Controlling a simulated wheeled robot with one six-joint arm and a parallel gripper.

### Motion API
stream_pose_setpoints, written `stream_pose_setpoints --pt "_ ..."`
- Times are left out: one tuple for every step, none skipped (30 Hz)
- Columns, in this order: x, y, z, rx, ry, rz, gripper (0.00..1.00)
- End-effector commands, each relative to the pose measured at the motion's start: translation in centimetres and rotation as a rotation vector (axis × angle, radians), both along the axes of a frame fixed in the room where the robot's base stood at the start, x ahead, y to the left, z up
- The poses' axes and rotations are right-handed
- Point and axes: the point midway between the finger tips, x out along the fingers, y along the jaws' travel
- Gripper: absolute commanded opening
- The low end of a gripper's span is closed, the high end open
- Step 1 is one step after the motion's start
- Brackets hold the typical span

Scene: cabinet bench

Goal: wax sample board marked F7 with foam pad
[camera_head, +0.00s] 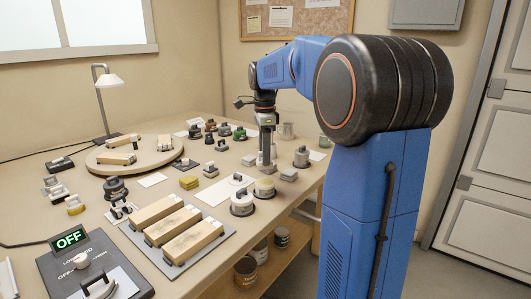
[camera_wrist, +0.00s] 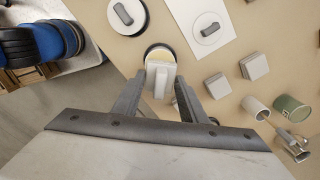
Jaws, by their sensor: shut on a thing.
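My gripper (camera_head: 267,166) is shut on a pale pad with a raised grip (camera_wrist: 160,80), which looks like the foam pad. It holds the pad over or at a round dark-rimmed tin with a yellowish top (camera_wrist: 158,54), also seen in the head view (camera_head: 264,188). I cannot tell whether the pad touches it. Three pale wooden sample boards lie side by side on a grey tray (camera_head: 175,262) at the front: the left board (camera_head: 157,209), the middle board (camera_head: 172,225) and the right board (camera_head: 194,241). Their marks are too small to read.
A round turntable (camera_head: 145,157) at the back left carries more boards. A white sheet with a grey-handled disc (camera_wrist: 207,30) and another round tin (camera_head: 242,203) are nearby. A switch box reading OFF (camera_head: 92,265) stands front left. A lamp (camera_head: 105,85) stands behind the turntable.

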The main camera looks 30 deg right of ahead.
Motion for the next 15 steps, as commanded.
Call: stream_pose_setpoints --pt "0.0 0.0 -0.4 0.001 0.002 0.000 0.20" --pt "0.0 0.0 -0.6 0.001 0.002 0.000 0.20" --pt "0.0 0.0 -0.9 0.000 0.001 0.001 0.20" --pt "0.0 0.0 -1.2 0.000 0.001 0.001 0.20" --pt "0.0 0.0 -1.5 0.000 0.001 0.001 0.20" --pt "0.0 0.0 -1.9 0.001 0.002 0.001 0.20" --pt "0.0 0.0 -2.2 0.001 0.002 0.001 0.20" --pt "0.0 0.0 -2.5 0.001 0.002 0.001 0.20" --pt "0.0 0.0 -2.9 0.000 0.001 0.001 0.20" --pt "0.0 0.0 -3.1 0.000 0.001 0.001 0.20" --pt "0.0 0.0 -3.4 0.001 0.002 0.001 0.20" --pt "0.0 0.0 -3.8 0.001 0.002 0.001 0.20" --pt "0.0 0.0 -4.0 0.001 0.002 0.001 0.20" --pt "0.0 0.0 -4.2 0.000 0.001 0.001 0.20" --pt "0.0 0.0 -4.4 0.000 0.000 0.002 0.20"
